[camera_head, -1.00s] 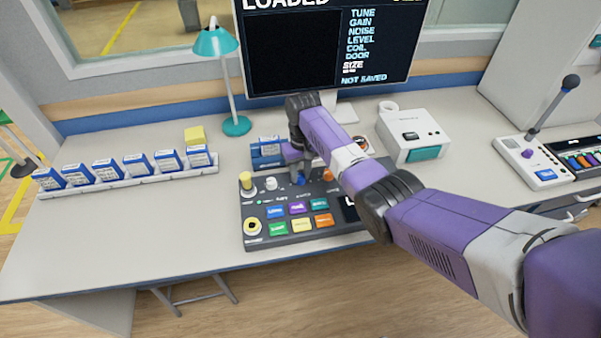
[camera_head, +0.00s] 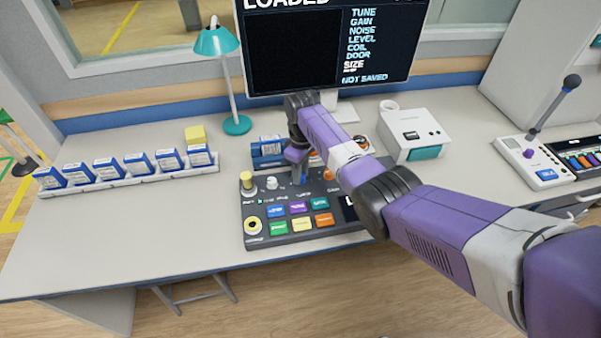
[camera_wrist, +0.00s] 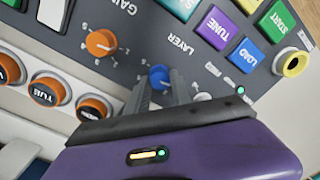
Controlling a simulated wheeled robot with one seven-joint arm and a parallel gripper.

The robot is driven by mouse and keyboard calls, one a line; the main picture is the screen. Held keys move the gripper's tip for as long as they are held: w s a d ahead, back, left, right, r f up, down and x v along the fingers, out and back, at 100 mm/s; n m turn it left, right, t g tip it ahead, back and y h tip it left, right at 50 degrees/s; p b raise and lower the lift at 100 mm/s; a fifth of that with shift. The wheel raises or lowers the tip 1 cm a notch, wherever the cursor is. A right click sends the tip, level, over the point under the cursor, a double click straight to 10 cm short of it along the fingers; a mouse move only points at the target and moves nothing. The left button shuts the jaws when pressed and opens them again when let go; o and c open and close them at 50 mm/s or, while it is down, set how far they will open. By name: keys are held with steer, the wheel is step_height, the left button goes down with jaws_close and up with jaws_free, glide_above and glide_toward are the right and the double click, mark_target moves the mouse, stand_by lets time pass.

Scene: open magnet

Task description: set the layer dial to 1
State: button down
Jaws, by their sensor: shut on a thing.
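The layer dial (camera_wrist: 159,76) is a blue round knob on the dark control console (camera_head: 290,236), with the printed word LAYER beside it in the wrist view. My gripper (camera_wrist: 160,84) is shut on the dial, with one grey finger on each side of it. In the head view my gripper (camera_head: 299,178) reaches down to the console's back row, and its fingers hide most of the dial. Small marks surround the dial, but I cannot read which one it points to.
An orange gain dial (camera_wrist: 101,43) is beside the layer dial. Coloured buttons such as TUNE (camera_wrist: 217,27) and LOAD (camera_wrist: 246,56) are nearby. A monitor (camera_head: 325,45) stands behind, and a white box (camera_head: 413,135) stands to the right.

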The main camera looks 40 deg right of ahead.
stand_by(0.3)
steer(key=c, duration=1.1)
jaws_free()
steer(key=shift+r, duration=0.1)
steer(key=shift+d+r, duration=0.1)
steer(key=shift+r, duration=3.75)
